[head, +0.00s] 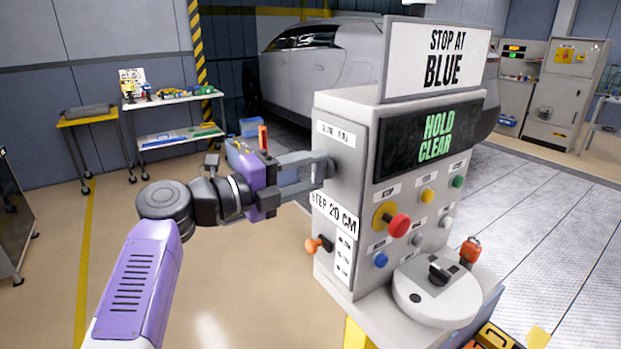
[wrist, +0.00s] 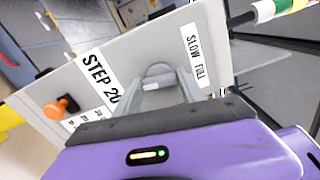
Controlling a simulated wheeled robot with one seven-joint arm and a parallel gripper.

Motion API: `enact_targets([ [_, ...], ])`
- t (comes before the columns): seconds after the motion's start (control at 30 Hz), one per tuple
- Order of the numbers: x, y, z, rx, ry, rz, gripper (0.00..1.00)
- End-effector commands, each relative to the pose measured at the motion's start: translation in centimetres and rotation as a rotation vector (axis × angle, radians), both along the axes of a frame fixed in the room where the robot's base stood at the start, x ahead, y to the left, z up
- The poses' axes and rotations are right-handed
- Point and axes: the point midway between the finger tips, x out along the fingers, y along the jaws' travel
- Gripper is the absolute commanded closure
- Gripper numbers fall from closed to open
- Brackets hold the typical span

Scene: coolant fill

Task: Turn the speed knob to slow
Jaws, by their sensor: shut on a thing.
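The speed knob (wrist: 157,72) is a grey round knob on the left side panel of the control box, beside the label "SLOW FULL" (wrist: 194,55). In the head view that label (head: 336,134) is above it, and my gripper mostly hides the knob. My gripper (head: 326,168) reaches in from the left, its two fingers shut on the knob. In the wrist view my gripper (wrist: 160,84) has one finger on each side of the knob. Which way the knob points cannot be told.
The grey control box (head: 345,105) bears a "STOP AT BLUE" sign (head: 436,57) and a "HOLD CLEAR" screen (head: 435,132). An orange-tipped lever (head: 316,245) sticks out below my gripper. A red button (head: 398,224) and several others are on the front.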

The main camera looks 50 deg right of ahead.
Motion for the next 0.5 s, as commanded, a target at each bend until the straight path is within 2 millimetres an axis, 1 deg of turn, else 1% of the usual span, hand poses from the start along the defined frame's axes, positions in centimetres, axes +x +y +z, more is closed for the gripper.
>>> enact_targets([
  [0.5, 0.07, 0.04, -0.06, 0.138, 0.471, 0.002, 0.93],
])
